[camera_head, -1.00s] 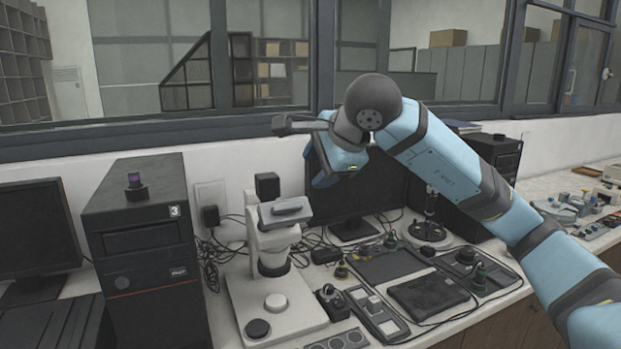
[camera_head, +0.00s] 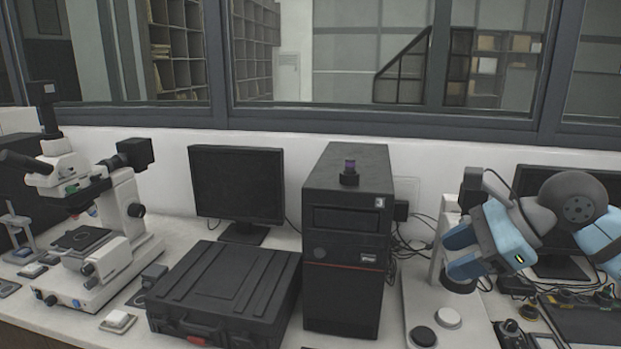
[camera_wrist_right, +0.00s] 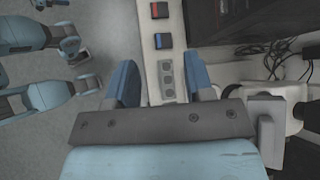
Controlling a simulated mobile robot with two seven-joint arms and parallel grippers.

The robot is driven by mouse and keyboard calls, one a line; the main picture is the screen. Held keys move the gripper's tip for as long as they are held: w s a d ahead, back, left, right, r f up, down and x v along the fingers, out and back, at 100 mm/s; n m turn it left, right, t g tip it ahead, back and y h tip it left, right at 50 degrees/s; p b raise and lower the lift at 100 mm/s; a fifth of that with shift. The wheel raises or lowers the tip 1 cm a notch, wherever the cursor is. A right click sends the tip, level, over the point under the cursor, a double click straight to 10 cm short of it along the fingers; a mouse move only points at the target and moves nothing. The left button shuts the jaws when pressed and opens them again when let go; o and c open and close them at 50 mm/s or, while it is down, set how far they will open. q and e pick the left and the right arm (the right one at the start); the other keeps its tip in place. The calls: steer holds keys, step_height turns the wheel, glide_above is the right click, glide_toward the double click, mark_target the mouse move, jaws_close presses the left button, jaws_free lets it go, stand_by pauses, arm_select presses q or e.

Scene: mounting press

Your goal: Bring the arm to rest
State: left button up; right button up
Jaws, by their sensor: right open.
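My right gripper (camera_head: 453,255) is at the right of the head view, held in front of the white instrument stand with its two blue fingers spread apart and pointing left. In the right wrist view the same gripper (camera_wrist_right: 161,82) shows both blue fingers apart with nothing between them. My right arm runs out of the head view at the right edge. My left gripper does not show in the head view. Blue arm links of mine show at the left of the right wrist view, but I cannot make out a left gripper there.
The white instrument stand (camera_head: 422,290) is close behind the right gripper. A black computer tower (camera_head: 346,240), a black case (camera_head: 225,290), a monitor (camera_head: 237,185) and a white microscope (camera_head: 105,240) stand on the bench to the left. In the wrist view, open floor (camera_wrist_right: 110,20) lies left of the bench.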

steer(key=s+a+f+m+g+y+p, duration=0.25)
steer(key=s+a+m+y, duration=0.2)
steer(key=a+y, duration=0.45)
steer(key=s+d+f+n+t+h+p, duration=0.25)
steer(key=f+n+t+h, duration=0.4)
steer(key=f+n, duration=0.8)
steer(key=s+d+f+n+t+h+p, duration=0.2)
steer(key=f+n+t+h, duration=0.5)
steer(key=n, duration=1.3)
steer(key=s+f+m+g+p, duration=0.1)
steer(key=s+f+m+g, duration=0.3)
steer(key=s+f+m, duration=0.3)
steer(key=s+f, duration=0.4)
steer(key=f, duration=0.3)
steer(key=shift+f+m+g+h, duration=0.3)
steer(key=shift+f+g+h, duration=0.05)
steer(key=shift+f+g, duration=0.05)
steer(key=shift+d, duration=0.1)
steer(key=shift+c, duration=0.5)
